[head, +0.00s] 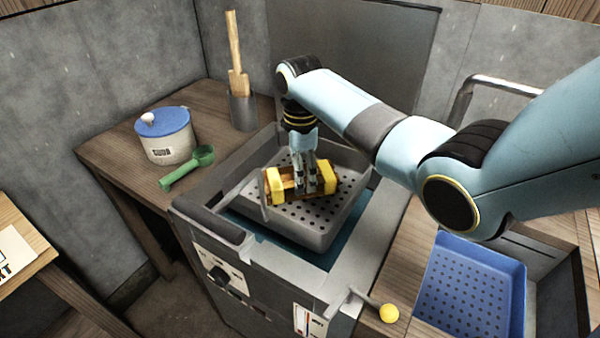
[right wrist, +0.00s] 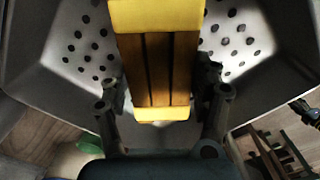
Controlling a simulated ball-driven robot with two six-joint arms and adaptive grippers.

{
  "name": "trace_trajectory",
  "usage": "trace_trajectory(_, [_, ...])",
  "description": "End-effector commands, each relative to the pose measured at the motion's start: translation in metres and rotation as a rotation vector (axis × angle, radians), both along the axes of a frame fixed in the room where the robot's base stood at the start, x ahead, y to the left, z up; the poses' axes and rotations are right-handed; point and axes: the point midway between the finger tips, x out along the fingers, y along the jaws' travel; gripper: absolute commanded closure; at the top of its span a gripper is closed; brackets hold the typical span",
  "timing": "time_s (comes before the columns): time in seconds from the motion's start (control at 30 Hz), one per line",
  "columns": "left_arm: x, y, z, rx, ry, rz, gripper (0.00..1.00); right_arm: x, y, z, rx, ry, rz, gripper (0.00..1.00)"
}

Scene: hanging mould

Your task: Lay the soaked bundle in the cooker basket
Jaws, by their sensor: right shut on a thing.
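The bundle (head: 275,186) is a set of brown slats with yellow end blocks. My right gripper (head: 310,188) points down and is shut on its middle. The bundle lies level within the walls of the grey perforated cooker basket (head: 318,232); I cannot tell whether it touches the floor. In the right wrist view the bundle (right wrist: 157,70) lies between my gripper's fingers (right wrist: 165,100), with the basket's holed floor (right wrist: 240,30) behind it. The basket sits in the grey cooker (head: 262,262).
A blue perforated tray (head: 470,290) is at lower right, near a yellow-knobbed lever (head: 388,312). On the wooden counter left of the cooker stand a blue-lidded pot (head: 165,135), a green scoop (head: 188,168) and a grey holder (head: 243,110) with a wooden paddle (head: 236,55).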

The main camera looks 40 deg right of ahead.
Motion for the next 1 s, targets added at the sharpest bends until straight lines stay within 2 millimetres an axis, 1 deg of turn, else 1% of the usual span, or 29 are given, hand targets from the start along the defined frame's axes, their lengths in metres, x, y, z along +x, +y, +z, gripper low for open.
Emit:
trace_trajectory(0.1, [0.006,0.002,0.000,0.003,-0.009,-0.001,0.60,0.001,0.000,-0.004,0.000,-0.003,0.000,0.85])
trace_trajectory(0.4, [0.001,0.003,-0.001,0.003,-0.001,-0.001,0.60,0.001,0.000,-0.006,0.000,-0.002,0.000,0.85])
trace_trajectory(0.43, [0.000,0.003,-0.001,0.004,0.000,-0.002,0.60,0.000,0.000,-0.006,0.000,-0.001,0.000,0.31])
trace_trajectory(0.5, [-0.002,0.003,-0.001,0.004,0.003,-0.001,0.60,0.000,0.000,-0.006,0.000,-0.001,0.000,0.22])
trace_trajectory(0.6, [-0.003,0.003,-0.001,0.004,0.004,-0.001,0.60,0.000,0.000,-0.006,0.000,-0.001,0.000,0.12])
trace_trajectory(0.87, [-0.003,0.004,-0.001,0.004,0.005,-0.001,0.60,0.000,0.000,-0.005,0.000,-0.001,0.000,0.12])
trace_trajectory(0.97, [-0.003,0.004,0.001,0.004,0.005,-0.001,0.60,0.001,0.000,0.002,-0.001,-0.004,0.000,0.12])
trace_trajectory(1.0, [-0.003,0.004,0.001,0.004,0.005,-0.001,0.60,0.001,0.000,0.008,-0.001,-0.004,0.001,0.12])
